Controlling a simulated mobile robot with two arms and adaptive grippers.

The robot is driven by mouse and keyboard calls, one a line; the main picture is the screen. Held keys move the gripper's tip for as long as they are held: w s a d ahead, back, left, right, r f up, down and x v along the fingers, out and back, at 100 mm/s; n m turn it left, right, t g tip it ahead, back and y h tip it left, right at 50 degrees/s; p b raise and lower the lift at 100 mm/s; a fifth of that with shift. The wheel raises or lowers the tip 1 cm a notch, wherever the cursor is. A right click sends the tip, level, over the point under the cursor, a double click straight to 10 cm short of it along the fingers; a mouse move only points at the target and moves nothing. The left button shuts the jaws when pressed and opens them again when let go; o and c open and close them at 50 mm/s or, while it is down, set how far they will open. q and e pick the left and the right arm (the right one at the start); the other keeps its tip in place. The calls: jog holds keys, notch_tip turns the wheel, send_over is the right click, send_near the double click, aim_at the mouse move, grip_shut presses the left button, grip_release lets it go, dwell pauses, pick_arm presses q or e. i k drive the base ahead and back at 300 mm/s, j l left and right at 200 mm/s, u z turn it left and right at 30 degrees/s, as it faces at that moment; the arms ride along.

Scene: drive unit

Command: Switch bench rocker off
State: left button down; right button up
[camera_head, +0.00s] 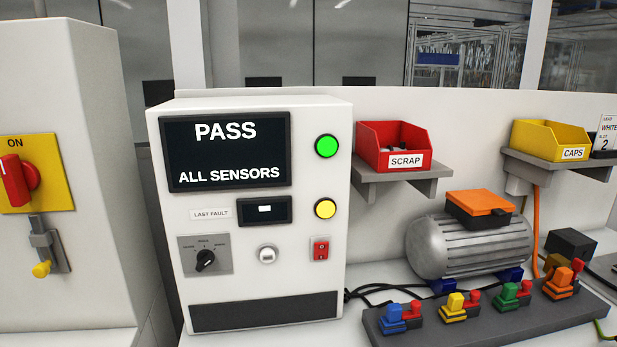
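The bench rocker appears to be the small red switch (320,249) on a light plate, low on the right of the white test box's front (225,225). It is too small to tell which side of it is pressed. The box's screen (227,151) reads "PASS" and "ALL SENSORS". A green lamp (326,146) and a yellow lamp (325,208) look lit above the red switch. Neither of my grippers is in view.
A cabinet (62,120) with a red rotary handle (18,181) marked ON stands at the left. A grey motor (470,245) and a strip with coloured connectors (490,320) lie right of the box. Red (393,147) and yellow (550,140) bins sit on shelves.

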aim_at(321, 249)
jog(key=l+u, duration=0.45)
jog(key=l, duration=0.45)
jog(key=k+l+u, duration=0.1)
jog(key=l+u, duration=0.3)
jog(key=l, duration=0.5)
